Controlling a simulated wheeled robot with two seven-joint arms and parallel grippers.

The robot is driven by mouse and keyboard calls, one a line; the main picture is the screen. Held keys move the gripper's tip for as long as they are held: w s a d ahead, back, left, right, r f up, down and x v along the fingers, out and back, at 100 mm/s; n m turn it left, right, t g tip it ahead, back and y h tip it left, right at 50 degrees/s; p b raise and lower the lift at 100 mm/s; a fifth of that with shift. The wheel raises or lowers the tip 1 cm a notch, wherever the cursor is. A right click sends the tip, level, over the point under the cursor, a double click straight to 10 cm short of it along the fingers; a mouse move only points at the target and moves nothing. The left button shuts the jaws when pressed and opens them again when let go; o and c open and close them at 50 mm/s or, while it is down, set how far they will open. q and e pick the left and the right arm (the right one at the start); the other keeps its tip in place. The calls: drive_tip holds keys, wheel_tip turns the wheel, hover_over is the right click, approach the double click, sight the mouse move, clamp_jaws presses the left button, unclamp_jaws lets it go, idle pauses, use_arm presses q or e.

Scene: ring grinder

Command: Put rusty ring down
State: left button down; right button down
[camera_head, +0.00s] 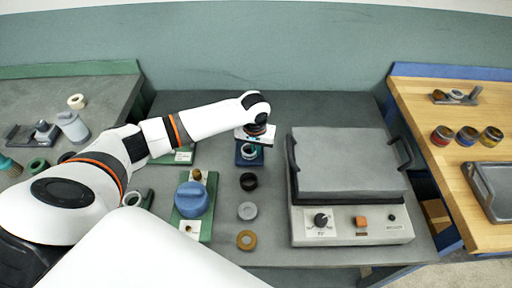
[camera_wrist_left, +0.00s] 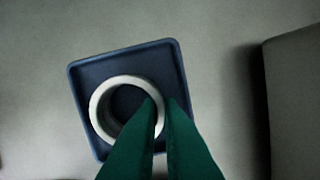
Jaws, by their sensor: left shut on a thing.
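My left gripper (camera_head: 253,144) reaches over a small blue tray (camera_head: 241,162) at the back middle of the grey table. In the left wrist view, its green fingers (camera_wrist_left: 162,100) are shut on the right side of a pale grey-white ring (camera_wrist_left: 97,101). The ring lies within the outline of the square blue tray (camera_wrist_left: 84,75); I cannot tell whether it touches the tray floor. No rust shows on it. My right gripper is not in view.
A black ring (camera_head: 248,181), a grey ring (camera_head: 247,210) and a brown ring (camera_head: 246,240) lie in a row in front. A grey-lidded machine (camera_head: 350,160) stands close on the right. A blue-topped device (camera_head: 193,199) stands at left.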

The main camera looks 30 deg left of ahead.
use_arm(q)
drive_tip(key=c, duration=1.9)
unclamp_jaws()
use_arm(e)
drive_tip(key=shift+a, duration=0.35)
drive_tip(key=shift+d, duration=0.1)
use_arm(q)
drive_tip(key=shift+r, duration=0.3)
drive_tip(key=r, duration=0.3)
drive_tip(key=s+r, duration=0.1)
drive_tip(key=r, duration=0.7)
drive_tip(key=shift+s+d+r, duration=0.15)
drive_tip(key=shift+d+r, duration=0.1)
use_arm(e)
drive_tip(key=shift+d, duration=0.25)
use_arm(q)
drive_tip(key=shift+f, duration=0.1)
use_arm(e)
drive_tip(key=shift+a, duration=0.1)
